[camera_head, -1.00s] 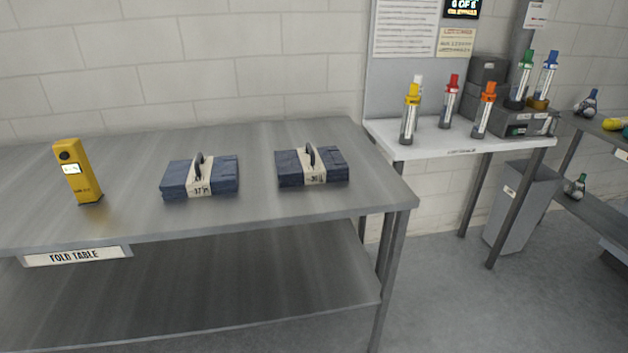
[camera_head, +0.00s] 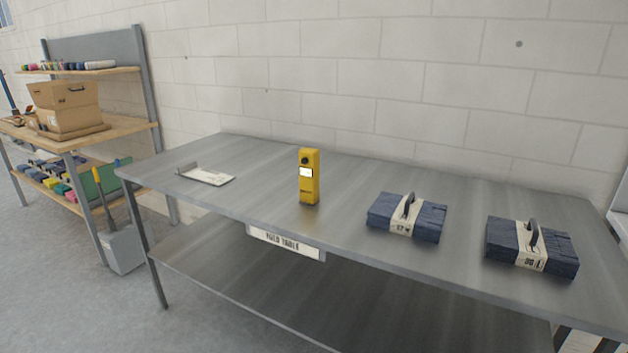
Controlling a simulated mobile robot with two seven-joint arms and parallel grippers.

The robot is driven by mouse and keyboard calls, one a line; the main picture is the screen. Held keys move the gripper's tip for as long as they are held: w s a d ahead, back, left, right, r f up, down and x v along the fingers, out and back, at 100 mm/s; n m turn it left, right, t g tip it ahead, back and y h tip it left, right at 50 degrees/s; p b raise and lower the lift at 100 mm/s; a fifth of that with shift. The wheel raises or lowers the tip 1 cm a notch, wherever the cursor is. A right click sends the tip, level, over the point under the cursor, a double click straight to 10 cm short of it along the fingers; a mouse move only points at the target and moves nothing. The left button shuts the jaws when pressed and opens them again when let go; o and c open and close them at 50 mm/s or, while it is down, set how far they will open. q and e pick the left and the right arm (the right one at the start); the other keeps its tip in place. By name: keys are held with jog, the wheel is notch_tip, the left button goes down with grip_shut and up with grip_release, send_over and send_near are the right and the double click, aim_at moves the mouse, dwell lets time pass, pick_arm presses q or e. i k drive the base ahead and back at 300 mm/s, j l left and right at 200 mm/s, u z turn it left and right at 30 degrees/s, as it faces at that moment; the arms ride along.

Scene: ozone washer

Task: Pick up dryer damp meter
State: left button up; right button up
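A yellow handheld meter (camera_head: 309,188), which looks like the dryer damp meter, stands upright on the grey metal fold table (camera_head: 270,165). It has a dark round spot near its top and a small white display below that. It stands near the middle of the view, above the "FOLD TABLE" label (camera_head: 286,243). Nothing touches or covers it. Neither of my grippers shows in the head view.
Two banded blue denim bundles with handles, one (camera_head: 406,217) and another (camera_head: 531,248), lie to the right of the meter. A white clipboard-like tray (camera_head: 206,176) lies to its left. A wooden shelf (camera_head: 84,132) with a cardboard box (camera_head: 66,106) stands at far left. Open floor lies at lower left.

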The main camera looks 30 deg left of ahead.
aim_at(308, 174)
jog(key=i+j+u, duration=0.1)
jog(key=j, duration=0.3)
jog(key=i+j+u, duration=0.1)
jog(key=i+j, duration=0.15)
jog(key=j, duration=0.15)
jog(key=i+j, duration=0.2)
jog(key=j, duration=0.2)
jog(key=i+j+u, duration=0.15)
jog(key=j, duration=0.2)
